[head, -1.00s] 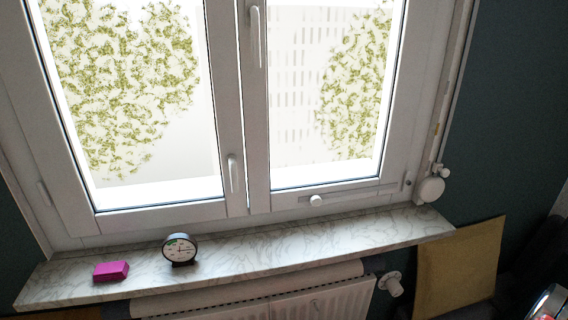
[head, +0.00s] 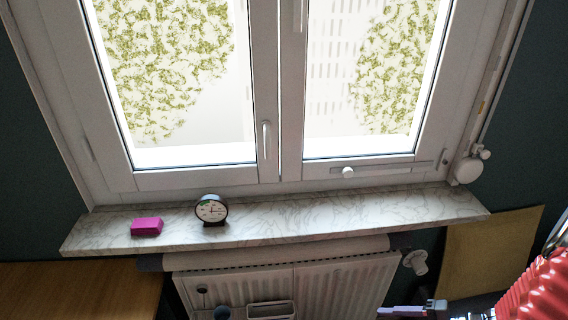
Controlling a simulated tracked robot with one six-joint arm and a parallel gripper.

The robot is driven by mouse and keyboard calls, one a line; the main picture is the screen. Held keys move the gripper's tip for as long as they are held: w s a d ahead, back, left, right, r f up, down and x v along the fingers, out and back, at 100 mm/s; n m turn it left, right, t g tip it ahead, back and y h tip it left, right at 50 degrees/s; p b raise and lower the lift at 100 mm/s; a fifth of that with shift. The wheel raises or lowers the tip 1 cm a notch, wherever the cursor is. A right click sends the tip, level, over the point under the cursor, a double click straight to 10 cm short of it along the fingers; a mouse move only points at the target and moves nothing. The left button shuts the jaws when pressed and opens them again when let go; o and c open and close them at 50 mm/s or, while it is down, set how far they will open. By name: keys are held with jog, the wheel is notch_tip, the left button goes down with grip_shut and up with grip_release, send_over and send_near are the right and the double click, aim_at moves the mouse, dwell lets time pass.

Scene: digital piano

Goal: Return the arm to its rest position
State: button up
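I cannot make out my gripper or arm with certainty in the head view, so its pose and whether it is open or shut are not shown. The view looks at a white window (head: 267,150) above a marble sill (head: 340,212). A round dark-rimmed dial clock (head: 211,210) stands on the sill, with a magenta block (head: 146,227) to its left.
A white radiator (head: 340,285) is below the sill. A wooden surface (head: 80,290) is at lower left. A tan panel (head: 490,250) leans at right, behind a red ribbed object (head: 540,295). A small grey-purple item (head: 402,310) is cut off at the bottom edge.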

jog(key=s+a+r+n+h, duration=0.1)
jog(key=a+r+n+h, duration=0.2)
jog(key=r, duration=0.7)
jog(key=s+a+r+n+h, duration=0.2)
jog(key=a+r+n+h, duration=0.2)
jog(key=a+r, duration=0.4)
jog(key=s+a+r+n+h, duration=0.1)
jog(key=a+r+n+h, duration=0.2)
jog(key=r, duration=1)
jog(key=a+h, duration=0.1)
jog(key=a, duration=0.1)
jog(key=shift+s+a+n, duration=0.3)
jog(key=shift+a, duration=0.05)
